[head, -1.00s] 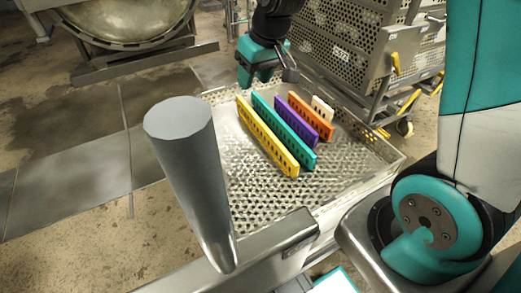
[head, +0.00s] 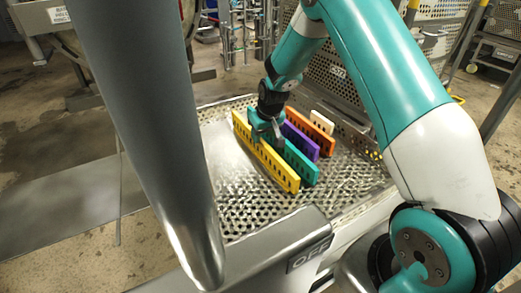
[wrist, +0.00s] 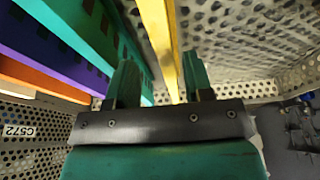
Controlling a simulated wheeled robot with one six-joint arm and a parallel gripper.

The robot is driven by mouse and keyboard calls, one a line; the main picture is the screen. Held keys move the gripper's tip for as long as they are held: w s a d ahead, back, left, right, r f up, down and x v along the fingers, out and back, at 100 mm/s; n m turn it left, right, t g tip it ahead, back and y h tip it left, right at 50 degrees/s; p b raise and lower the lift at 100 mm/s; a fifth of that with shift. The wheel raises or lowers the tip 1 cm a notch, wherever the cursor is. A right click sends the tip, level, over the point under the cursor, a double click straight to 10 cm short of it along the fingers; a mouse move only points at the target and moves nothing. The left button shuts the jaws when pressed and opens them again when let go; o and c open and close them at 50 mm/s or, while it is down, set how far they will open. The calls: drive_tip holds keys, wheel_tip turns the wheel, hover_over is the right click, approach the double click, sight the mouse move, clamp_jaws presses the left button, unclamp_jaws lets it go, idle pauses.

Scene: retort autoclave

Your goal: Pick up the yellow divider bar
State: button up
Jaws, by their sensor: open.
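The yellow divider bar (head: 276,167) is long, narrow and pierced with holes. It stands on edge, leftmost in a row of bars in the perforated metal tray (head: 244,211). My gripper (head: 263,134) is over the far half of the bar. In the wrist view the fingers of my gripper (wrist: 160,66) are apart, with the yellow bar (wrist: 158,30) running between them and a gap on each side. I cannot tell how far down the fingers reach along it. The gripper covers part of the bar in the head view.
A teal bar (head: 302,167) stands close beside the yellow one. Purple (head: 303,143), orange (head: 312,134) and cream (head: 322,122) bars stand farther right. The tray floor left of the yellow bar is clear. A grey metal post (head: 150,130) crosses the head view.

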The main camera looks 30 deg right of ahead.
sight(260, 147)
drive_tip(key=x, duration=0.1)
drive_tip(key=b+x, duration=0.1)
drive_tip(key=x, duration=0.2)
drive_tip(key=shift+a+f, duration=0.15)
drive_tip(key=shift+a, duration=0.15)
drive_tip(key=shift+w+f, duration=0.2)
drive_tip(key=shift+f, duration=0.4)
drive_tip(key=shift+r, duration=0.1)
clamp_jaws()
